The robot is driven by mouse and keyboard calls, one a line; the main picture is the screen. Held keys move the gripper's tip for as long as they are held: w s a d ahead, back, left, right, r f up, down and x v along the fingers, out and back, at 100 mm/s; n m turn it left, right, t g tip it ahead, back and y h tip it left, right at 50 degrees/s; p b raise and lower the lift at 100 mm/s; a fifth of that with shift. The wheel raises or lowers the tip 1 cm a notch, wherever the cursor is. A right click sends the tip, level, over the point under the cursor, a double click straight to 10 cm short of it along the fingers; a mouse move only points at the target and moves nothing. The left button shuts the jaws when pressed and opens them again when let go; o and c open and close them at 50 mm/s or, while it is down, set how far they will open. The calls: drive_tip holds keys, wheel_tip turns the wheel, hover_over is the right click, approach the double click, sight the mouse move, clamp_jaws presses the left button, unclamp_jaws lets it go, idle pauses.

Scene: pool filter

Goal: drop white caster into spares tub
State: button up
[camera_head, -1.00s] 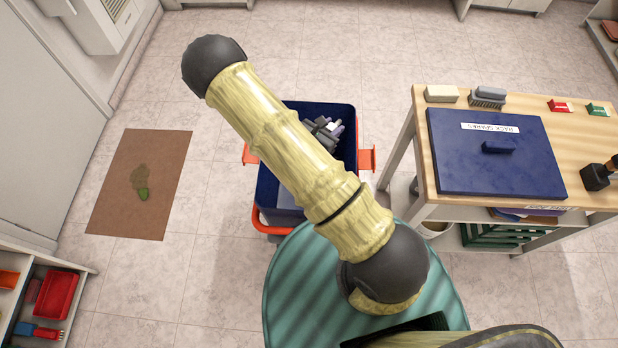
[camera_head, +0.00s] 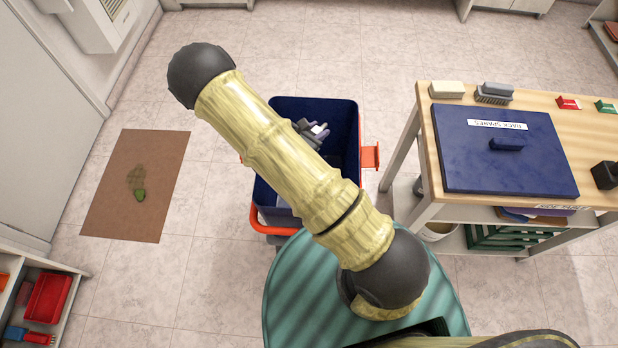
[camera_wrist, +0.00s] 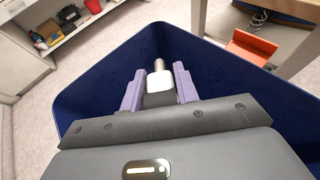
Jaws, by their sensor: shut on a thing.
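The white caster (camera_wrist: 159,86) is between the two lavender fingers of my gripper (camera_wrist: 157,80) in the wrist view, with a metal stem pointing away. In the head view my gripper (camera_head: 310,128) shows partly behind my arm, with a small white patch of the caster (camera_head: 319,129) at its fingers. The gripper is shut on the caster. The spares tub (camera_head: 347,115) is deep blue with orange handles. Its blue wall (camera_wrist: 88,70) surrounds the gripper in the wrist view, so the gripper is over or within its opening. My arm hides much of the tub's inside.
A wooden side table (camera_head: 445,199) stands right of the tub, close to its orange handle (camera_head: 371,156). A blue lid (camera_head: 530,165) labelled as spares lies on it. A brown mat (camera_head: 120,210) lies on the floor at left, with open floor between it and the tub.

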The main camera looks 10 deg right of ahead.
drive_tip(key=shift+f+b, duration=0.6)
drive_tip(key=shift+f, duration=0.65)
drive_tip(key=o, duration=1.1)
drive_tip(key=b+v, duration=0.1)
drive_tip(key=v, duration=1.6)
drive_tip(key=shift+s+r, duration=0.2)
